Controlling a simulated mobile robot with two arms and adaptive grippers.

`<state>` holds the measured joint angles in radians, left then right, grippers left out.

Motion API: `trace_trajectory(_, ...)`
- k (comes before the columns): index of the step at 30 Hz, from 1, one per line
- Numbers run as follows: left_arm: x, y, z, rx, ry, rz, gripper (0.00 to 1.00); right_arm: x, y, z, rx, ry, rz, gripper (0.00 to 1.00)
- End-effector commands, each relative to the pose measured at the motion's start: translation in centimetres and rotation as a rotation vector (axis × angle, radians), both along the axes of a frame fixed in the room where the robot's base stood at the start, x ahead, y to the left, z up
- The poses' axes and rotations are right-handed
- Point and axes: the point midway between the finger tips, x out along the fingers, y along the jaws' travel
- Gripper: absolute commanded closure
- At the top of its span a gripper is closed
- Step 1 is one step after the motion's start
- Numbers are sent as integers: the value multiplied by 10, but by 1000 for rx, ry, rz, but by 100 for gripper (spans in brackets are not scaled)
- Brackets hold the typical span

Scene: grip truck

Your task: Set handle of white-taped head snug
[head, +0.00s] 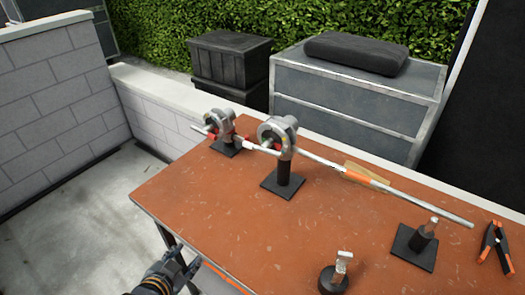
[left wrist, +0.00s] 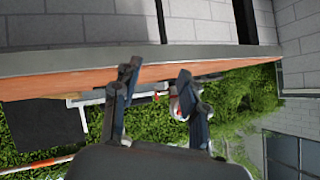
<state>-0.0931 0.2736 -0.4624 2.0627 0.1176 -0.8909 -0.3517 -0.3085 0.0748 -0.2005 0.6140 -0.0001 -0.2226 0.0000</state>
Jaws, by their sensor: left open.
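Two grey metal heads stand on black posts with square bases on the brown table (head: 220,235): a left head (head: 221,124) and a larger right head (head: 279,135). A long silver rod (head: 318,158) runs by both heads, with red parts close to them. I cannot make out which head has white tape, or how its handle is set. My left gripper (head: 180,272) is low at the table's near left edge, apart from the heads. In the left wrist view the left gripper (left wrist: 156,78) is open and empty. My right gripper is not in view.
A black stand (head: 415,247) and a round-based metal piece (head: 334,280) stand at the right front. An orange-and-black spring clamp (head: 495,244) lies at the far right. Block walls, dark boxes and a hedge lie beyond. The table's left front is clear.

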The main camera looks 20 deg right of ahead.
Motion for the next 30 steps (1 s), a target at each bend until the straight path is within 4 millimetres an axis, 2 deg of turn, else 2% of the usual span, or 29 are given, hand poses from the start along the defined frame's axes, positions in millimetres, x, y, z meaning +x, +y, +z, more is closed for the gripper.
trace_trajectory(1,5,-13,32,6,-84,-62,57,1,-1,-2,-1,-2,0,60)
trace_trajectory(3,11,-35,71,24,-207,-160,57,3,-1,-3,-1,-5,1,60)
trace_trajectory(6,20,-63,111,62,-382,-292,57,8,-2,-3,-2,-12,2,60)
trace_trajectory(12,32,-105,166,146,-698,-504,57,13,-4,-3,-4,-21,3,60)
trace_trajectory(18,35,-125,194,210,-906,-626,57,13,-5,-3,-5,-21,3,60)
trace_trajectory(23,39,-135,200,219,-944,-645,57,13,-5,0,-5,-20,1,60)
trace_trajectory(30,66,-170,202,214,-942,-643,57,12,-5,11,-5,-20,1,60)
